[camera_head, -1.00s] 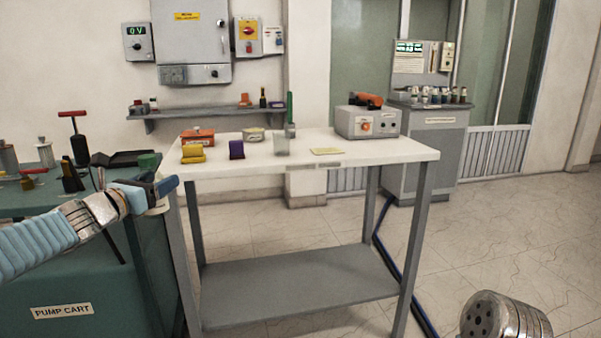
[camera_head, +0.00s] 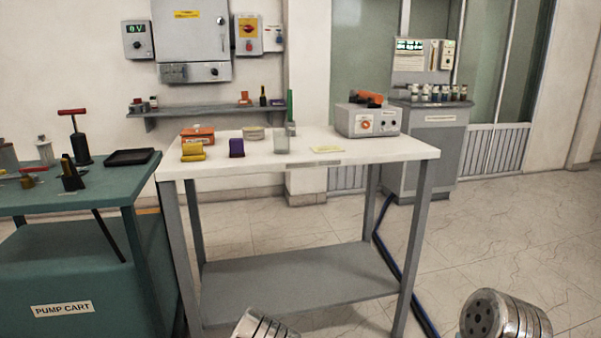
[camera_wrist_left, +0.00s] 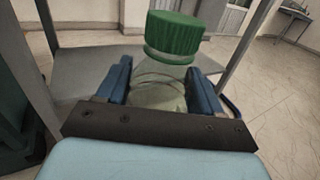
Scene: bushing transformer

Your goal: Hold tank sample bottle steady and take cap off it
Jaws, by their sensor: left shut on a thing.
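A clear bottle (camera_wrist_left: 160,86) with a ribbed green cap (camera_wrist_left: 174,36) shows in the left wrist view. My left gripper (camera_wrist_left: 159,80) has its blue fingers on both sides of the bottle's body and is shut on it. The cap sits on the bottle's neck, above the fingers. In the head view the bottle and my left gripper are out of sight. A ribbed metal part of my own arm shows at the bottom middle. My right gripper is not in view; only a metal part of mine shows at the lower right.
A white-topped table (camera_head: 370,151) carries a yellow block (camera_head: 193,150), a purple block (camera_head: 237,148), a clear beaker (camera_head: 280,144) and a grey device (camera_head: 366,121). A green pump cart (camera_head: 75,262) stands left of it. The floor at right is open.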

